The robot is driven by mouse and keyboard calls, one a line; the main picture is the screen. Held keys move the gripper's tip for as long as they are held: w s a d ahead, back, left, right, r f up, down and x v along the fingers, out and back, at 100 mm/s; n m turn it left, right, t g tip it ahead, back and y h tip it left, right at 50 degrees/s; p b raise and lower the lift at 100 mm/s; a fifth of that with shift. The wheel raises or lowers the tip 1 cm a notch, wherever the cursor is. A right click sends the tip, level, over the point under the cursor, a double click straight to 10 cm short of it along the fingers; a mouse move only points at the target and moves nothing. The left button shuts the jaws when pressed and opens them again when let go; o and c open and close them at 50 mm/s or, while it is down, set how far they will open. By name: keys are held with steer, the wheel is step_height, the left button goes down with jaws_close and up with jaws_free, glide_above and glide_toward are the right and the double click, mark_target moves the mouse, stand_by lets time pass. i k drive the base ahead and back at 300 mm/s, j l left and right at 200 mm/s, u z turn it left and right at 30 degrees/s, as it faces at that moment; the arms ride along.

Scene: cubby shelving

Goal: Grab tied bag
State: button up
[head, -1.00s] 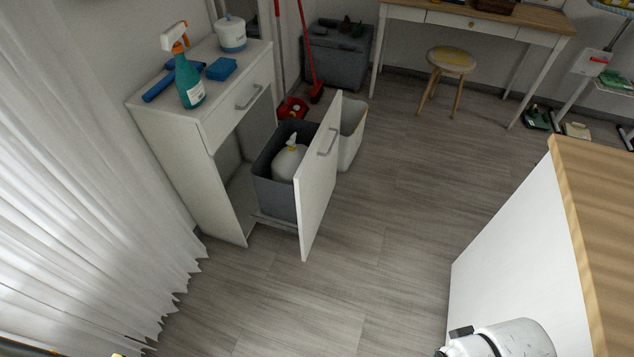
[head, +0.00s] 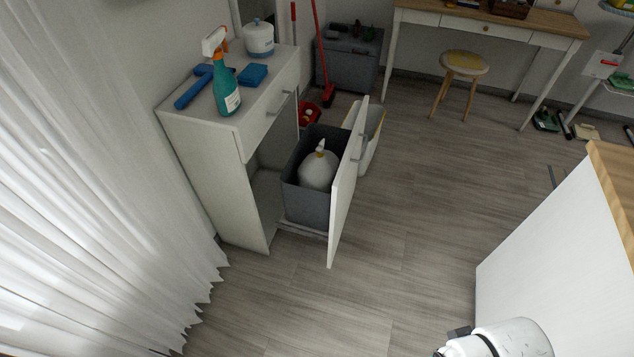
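A white link of my arm shows at the bottom right, far from the bag. My gripper's fingers are not in view.
The white cabinet (head: 211,170) carries a green spray bottle (head: 226,92), a blue sponge (head: 252,74) and a white canister (head: 259,39). A white bin (head: 372,142) stands behind the drawer. A curtain (head: 90,180) hangs left and a counter (head: 560,235) stands right. Floor between is clear.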

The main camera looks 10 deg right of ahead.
mark_target(318, 172)
steer(key=i+u, duration=0.1)
steer(key=i, duration=1.1)
steer(key=i+l, duration=0.3)
steer(key=i+l+u, duration=0.1)
steer(key=i+l, duration=0.2)
steer(key=i, duration=0.2)
